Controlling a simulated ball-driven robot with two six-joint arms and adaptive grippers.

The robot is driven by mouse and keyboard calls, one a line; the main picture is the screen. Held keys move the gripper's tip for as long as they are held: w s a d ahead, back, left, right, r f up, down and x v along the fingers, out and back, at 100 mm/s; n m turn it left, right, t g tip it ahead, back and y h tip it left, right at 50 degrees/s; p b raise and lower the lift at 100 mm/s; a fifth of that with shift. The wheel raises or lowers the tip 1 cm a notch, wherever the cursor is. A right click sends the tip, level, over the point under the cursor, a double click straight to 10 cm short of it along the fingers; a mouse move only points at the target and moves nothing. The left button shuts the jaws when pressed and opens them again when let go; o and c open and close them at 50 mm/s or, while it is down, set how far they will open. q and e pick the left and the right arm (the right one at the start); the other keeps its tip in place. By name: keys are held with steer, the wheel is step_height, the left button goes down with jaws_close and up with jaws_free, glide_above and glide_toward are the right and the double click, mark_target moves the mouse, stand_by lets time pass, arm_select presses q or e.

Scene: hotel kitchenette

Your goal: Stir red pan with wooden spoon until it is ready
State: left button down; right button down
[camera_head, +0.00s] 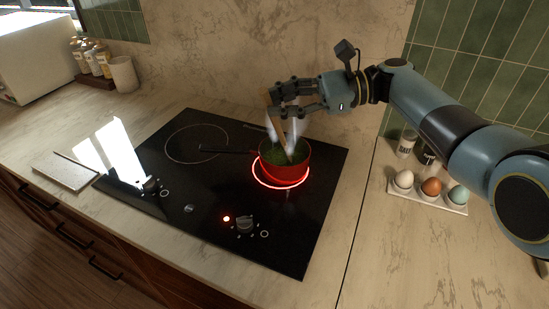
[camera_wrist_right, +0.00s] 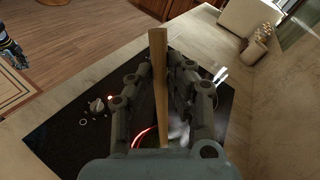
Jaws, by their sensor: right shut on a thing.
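The red pan (camera_head: 284,174) stands on the glowing right burner of the black hob, with green contents (camera_head: 275,156) and pale steam above it. Its dark handle (camera_head: 222,151) points left. My right gripper (camera_head: 284,99) is above the pan, shut on the wooden spoon (camera_head: 267,98). The spoon slants down into the pan, its lower end hidden in the contents. In the right wrist view the spoon's handle (camera_wrist_right: 159,85) stands between my right gripper's fingers (camera_wrist_right: 160,98). A dark and blue robot part (camera_wrist_right: 12,48) at that view's left edge may be my left gripper; its jaws are unclear.
The black hob (camera_head: 180,185) has a lit red light (camera_head: 226,218) beside a knob (camera_head: 244,224). An egg tray (camera_head: 428,195) with three eggs and shaker jars (camera_head: 406,144) stand right. A flat board (camera_head: 65,172), bottles (camera_head: 90,58) and a cup (camera_head: 123,74) are left.

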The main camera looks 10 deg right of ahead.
steer(key=shift+a+f, duration=0.1)
step_height(320, 180, up, 12)
steer(key=s+a+p, duration=0.1)
steer(key=s+a, duration=0.1)
steer(key=shift+s+a+r, duration=0.15)
steer(key=shift+s+r, duration=0.05)
steer(key=shift+s, duration=0.1)
stand_by(0.8)
stand_by(0.3)
